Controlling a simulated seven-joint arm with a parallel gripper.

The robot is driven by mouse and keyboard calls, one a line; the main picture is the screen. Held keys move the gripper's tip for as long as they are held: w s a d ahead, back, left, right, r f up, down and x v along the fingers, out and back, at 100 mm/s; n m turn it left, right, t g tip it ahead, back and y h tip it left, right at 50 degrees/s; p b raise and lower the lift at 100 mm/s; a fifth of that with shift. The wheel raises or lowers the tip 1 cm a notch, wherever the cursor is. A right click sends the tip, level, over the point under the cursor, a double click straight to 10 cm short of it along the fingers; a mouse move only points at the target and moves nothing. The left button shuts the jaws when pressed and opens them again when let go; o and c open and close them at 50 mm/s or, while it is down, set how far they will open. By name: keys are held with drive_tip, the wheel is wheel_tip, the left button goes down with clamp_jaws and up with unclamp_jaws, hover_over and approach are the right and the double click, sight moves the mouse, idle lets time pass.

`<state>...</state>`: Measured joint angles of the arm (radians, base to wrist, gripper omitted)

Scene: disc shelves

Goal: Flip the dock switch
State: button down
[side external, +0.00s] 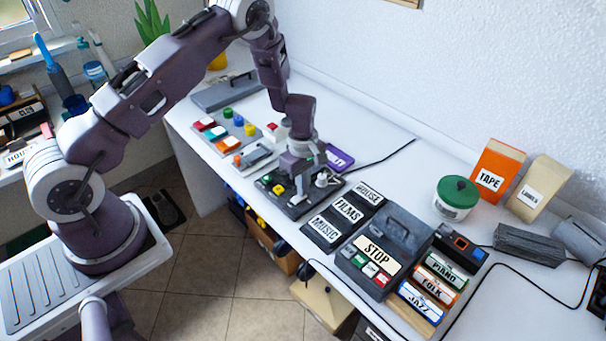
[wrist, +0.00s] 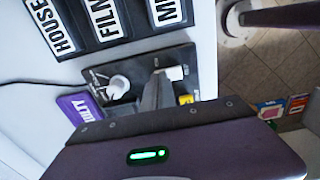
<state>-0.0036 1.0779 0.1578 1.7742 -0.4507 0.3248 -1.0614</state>
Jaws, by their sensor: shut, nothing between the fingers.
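The black control panel (side external: 283,201) lies on the white table below my gripper (side external: 298,194). It carries a yellow button (side external: 278,189), a green button (side external: 267,179) and a white round knob (side external: 321,180). The small labels on it are too small to read, so I cannot tell which control is the dock switch. In the wrist view, my shut, empty fingers (wrist: 158,80) reach over the panel (wrist: 140,68), between the white knob (wrist: 118,86) and a white control (wrist: 176,73). The yellow button (wrist: 186,99) is partly hidden. I cannot tell whether the fingertips touch the panel.
A purple box (side external: 340,158) stands close behind the panel. The labelled MUSIC, FILMS and HOUSE pads (side external: 325,231) and the grey STOP unit (side external: 375,252) are to the right. Several coloured buttons (side external: 229,144) are to the left. A dark cable (side external: 385,155) lies behind.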

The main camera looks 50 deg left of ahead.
sight(299, 197)
drive_tip(key=shift+f, duration=0.15)
drive_tip(key=shift+f, duration=0.2)
idle(0.3)
drive_tip(key=shift+s+r, duration=0.25)
drive_tip(key=shift+s, duration=0.5)
wheel_tip(299, 197, up, 14)
idle(0.3)
